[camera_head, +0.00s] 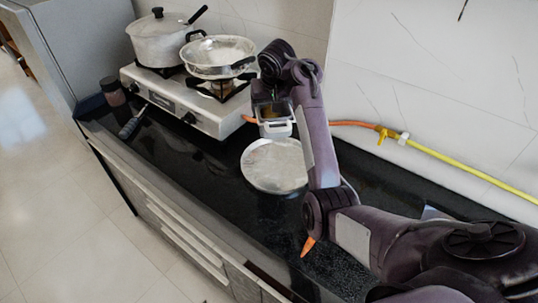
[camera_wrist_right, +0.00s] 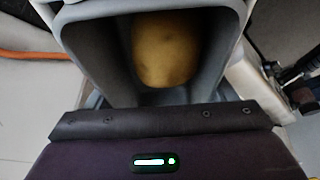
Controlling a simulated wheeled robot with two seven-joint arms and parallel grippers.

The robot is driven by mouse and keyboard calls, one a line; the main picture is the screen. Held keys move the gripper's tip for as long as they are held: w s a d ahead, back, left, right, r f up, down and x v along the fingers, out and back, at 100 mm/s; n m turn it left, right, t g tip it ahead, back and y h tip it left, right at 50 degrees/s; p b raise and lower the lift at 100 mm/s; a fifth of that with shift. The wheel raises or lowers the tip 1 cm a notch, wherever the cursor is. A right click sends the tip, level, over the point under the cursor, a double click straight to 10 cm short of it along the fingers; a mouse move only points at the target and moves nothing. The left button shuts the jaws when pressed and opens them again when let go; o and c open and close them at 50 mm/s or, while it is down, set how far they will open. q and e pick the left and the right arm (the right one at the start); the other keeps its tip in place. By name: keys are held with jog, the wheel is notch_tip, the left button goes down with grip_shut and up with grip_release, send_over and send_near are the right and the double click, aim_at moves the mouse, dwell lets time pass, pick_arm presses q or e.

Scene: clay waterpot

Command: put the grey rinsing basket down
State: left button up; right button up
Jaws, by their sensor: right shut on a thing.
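The grey rinsing basket (camera_head: 277,130) is at the end of my right arm, above the dark counter behind a round pale disc. My right gripper (camera_head: 272,104) is shut on it. In the right wrist view the basket (camera_wrist_right: 95,45) opens towards the camera, and a yellow-brown potato-like thing (camera_wrist_right: 168,48) lies inside. The fingertips are hidden in the wrist view, below the dark edge of my gripper. I cannot tell whether the basket's bottom touches the counter. My left gripper is not in view.
The round pale disc (camera_head: 274,166) lies on the black counter (camera_head: 185,160). A gas stove (camera_head: 190,106) with a lidded pot (camera_head: 160,42) and a pan (camera_head: 217,55) stands left of the basket. An orange carrot-like thing (camera_head: 308,246) lies near the front edge. A yellow hose (camera_head: 460,168) runs along the wall.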

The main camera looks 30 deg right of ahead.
jog(key=shift+w, duration=0.1)
jog(key=f, duration=0.1)
jog(key=s+f, duration=0.1)
jog(key=f, duration=0.1)
jog(key=s+f, duration=0.1)
jog(key=shift+d+f, duration=0.15)
jog(key=shift+f, duration=0.15)
jog(key=f, duration=0.6)
jog(key=w+f, duration=0.1)
jog(key=f, duration=0.3)
jog(key=shift+b, duration=0.35)
jog(key=shift+f, duration=0.35)
notch_tip(320, 180, down, 3)
jog(key=shift+s+f, duration=0.15)
jog(key=shift+f, duration=0.05)
jog(key=shift+a+f+b, duration=0.2)
jog(key=shift+f+b, duration=0.1)
jog(key=o, duration=1.1)
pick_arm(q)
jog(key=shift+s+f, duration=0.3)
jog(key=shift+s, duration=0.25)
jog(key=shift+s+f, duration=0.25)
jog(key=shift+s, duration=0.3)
